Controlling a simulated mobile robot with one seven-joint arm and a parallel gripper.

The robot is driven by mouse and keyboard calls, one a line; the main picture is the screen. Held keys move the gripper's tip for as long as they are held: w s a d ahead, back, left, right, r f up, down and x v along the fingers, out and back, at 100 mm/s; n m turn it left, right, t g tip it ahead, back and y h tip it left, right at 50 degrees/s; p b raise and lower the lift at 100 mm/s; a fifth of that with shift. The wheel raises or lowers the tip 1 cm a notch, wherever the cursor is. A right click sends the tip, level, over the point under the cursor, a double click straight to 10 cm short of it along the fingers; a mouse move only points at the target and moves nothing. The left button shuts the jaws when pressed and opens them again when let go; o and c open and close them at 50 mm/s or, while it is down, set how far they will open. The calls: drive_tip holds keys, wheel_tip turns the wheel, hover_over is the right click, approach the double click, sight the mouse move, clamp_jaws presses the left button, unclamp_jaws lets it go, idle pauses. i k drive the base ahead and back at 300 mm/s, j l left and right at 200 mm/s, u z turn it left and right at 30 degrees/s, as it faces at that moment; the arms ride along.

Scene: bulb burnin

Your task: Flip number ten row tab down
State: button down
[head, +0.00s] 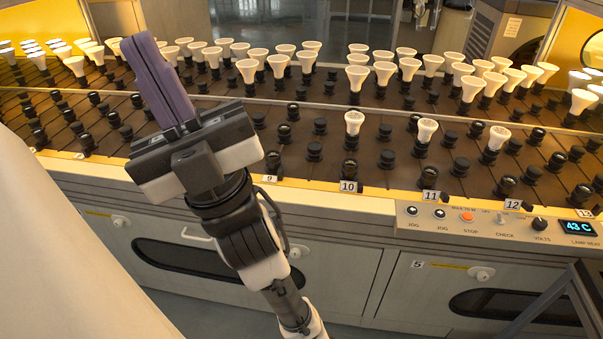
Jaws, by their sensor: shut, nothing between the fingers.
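The number ten label (348,186) is a small white plate on the yellow front edge of the bulb rack. A tiny dark piece (361,189), perhaps the row tab, sits just right of it; whether it is up or down is too small to tell. My gripper (136,45) has long purple fingers that are shut and empty. It is left of the number ten label, and its fingers point up and left over the rack in the picture. My gripper and arm hide part of the rack to the left of the number nine label (269,178).
Dark sockets fill the rack (228,112), with many white bulbs at the back. A few bulbs stand nearer, one (353,122) behind label ten. Labels eleven (430,196) and twelve (513,204) lie to the right, above a control panel (480,222). A pale surface (60,240) blocks the lower left.

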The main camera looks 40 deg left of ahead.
sight(345, 186)
drive_tip(key=u, duration=0.7)
drive_tip(key=i+j+u, duration=0.1)
drive_tip(key=j, duration=0.2)
drive_tip(key=i+j, duration=0.1)
drive_tip(key=j, duration=0.15)
drive_tip(key=j+u, duration=0.05)
